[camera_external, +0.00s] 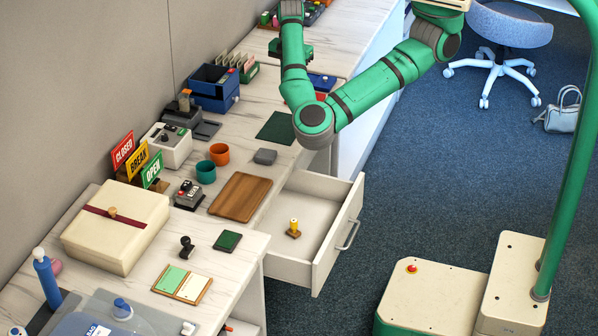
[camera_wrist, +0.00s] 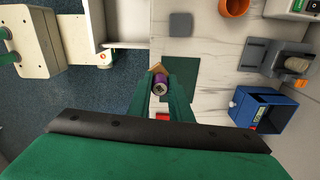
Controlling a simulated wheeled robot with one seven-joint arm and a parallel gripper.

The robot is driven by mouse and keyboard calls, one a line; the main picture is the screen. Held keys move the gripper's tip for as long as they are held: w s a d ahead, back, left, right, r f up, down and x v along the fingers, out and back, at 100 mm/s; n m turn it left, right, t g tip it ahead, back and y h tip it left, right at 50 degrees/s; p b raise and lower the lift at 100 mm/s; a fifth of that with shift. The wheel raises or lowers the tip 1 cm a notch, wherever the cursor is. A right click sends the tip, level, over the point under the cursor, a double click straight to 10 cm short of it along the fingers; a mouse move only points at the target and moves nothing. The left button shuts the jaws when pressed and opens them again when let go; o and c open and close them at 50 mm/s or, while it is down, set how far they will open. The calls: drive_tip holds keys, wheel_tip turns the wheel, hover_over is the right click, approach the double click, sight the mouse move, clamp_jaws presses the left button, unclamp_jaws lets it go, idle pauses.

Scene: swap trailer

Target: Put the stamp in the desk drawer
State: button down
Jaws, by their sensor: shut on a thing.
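My gripper (camera_wrist: 160,85) is shut on a stamp with a purple handle (camera_wrist: 161,87) and what looks like a wooden base, held above the desk near the dark green mat. In the external view my green hand (camera_external: 297,52) shows beyond the forearm; its fingertips and the held stamp are hidden. The desk drawer (camera_external: 341,234) is pulled open. A yellow-handled stamp (camera_external: 294,227) stands inside it, toward the front. The drawer's edge also shows in the wrist view (camera_wrist: 92,22), at upper left. A black stamp (camera_external: 187,249) stands on the near desk.
The dark green mat (camera_external: 276,128), a grey block (camera_external: 265,157), orange cup (camera_external: 219,153), teal cup (camera_external: 205,172) and wooden tray (camera_external: 240,197) lie on the desk beside the drawer. A blue box (camera_external: 213,88) stands toward the wall. Most of the drawer floor is bare.

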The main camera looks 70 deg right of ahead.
drive_tip(key=s+a+n, duration=0.8)
drive_tip(key=n, duration=0.7)
hover_over(308, 210)
drive_tip(key=f, duration=3.4)
drive_tip(key=shift+s+d+f, duration=0.1)
drive_tip(key=shift+d+f, duration=0.1)
drive_tip(key=shift+f, duration=0.05)
drive_tip(key=shift+a, duration=0.1)
drive_tip(key=c, duration=2)
unclamp_jaws()
drive_tip(key=shift+f, duration=0.1)
drive_tip(key=o, duration=0.4)
